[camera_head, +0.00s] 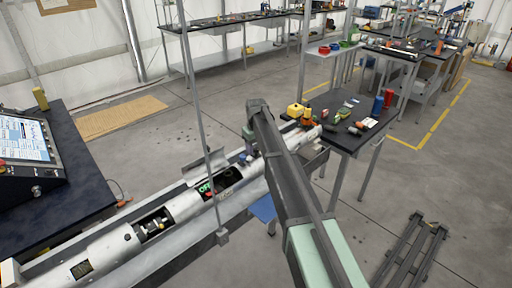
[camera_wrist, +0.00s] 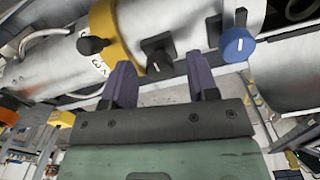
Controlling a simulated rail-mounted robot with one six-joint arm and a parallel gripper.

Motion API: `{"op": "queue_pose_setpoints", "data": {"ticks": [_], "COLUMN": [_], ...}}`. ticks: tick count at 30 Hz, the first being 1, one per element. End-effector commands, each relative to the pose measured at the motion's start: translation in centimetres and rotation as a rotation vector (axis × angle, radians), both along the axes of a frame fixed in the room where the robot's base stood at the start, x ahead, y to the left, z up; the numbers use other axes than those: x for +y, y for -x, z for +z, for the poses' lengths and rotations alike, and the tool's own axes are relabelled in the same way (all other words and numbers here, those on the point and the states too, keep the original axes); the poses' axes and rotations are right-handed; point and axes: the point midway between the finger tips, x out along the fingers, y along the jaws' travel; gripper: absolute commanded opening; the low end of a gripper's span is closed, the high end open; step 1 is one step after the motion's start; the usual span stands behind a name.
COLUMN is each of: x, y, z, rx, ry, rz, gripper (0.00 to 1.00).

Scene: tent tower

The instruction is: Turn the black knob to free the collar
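In the wrist view, a black knob (camera_wrist: 158,53) with a white line sits on the white tube (camera_wrist: 190,20), just right of a yellow collar (camera_wrist: 118,32). A second black knob (camera_wrist: 93,45) sticks out at the collar's left edge, near printed numbers. My gripper (camera_wrist: 160,65) is open, with its two dark purple fingers apart. The lined black knob lies between and beyond the fingertips; I cannot tell whether they touch it. A blue knob (camera_wrist: 237,44) stands to the right. In the head view, my arm hides the gripper and collar.
The long white tube (camera_head: 180,207) lies in a metal trough, with open windows and a green OFF display (camera_head: 205,187). A thin grey post (camera_head: 203,110) rises beside it. A dark worktable (camera_head: 350,112) with tools stands to the right. A console (camera_head: 28,150) stands at left.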

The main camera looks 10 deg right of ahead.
Motion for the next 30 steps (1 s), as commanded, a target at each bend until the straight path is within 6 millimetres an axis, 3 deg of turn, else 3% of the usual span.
{"op": "queue_pose_setpoints", "data": {"ticks": [8,18,21,30], "x": [0.0,0.0,0.0,0.0], "y": [0.0,0.0,0.0,0.0], "z": [1.4,9.5,10.8,10.8], "rx": [0.0,0.0,0.0,0.0], "ry": [0.0,0.0,0.0,0.0], "rz": [0.0,0.0,0.0,0.0], "gripper": [0.54,0.54,0.54,0.54]}}
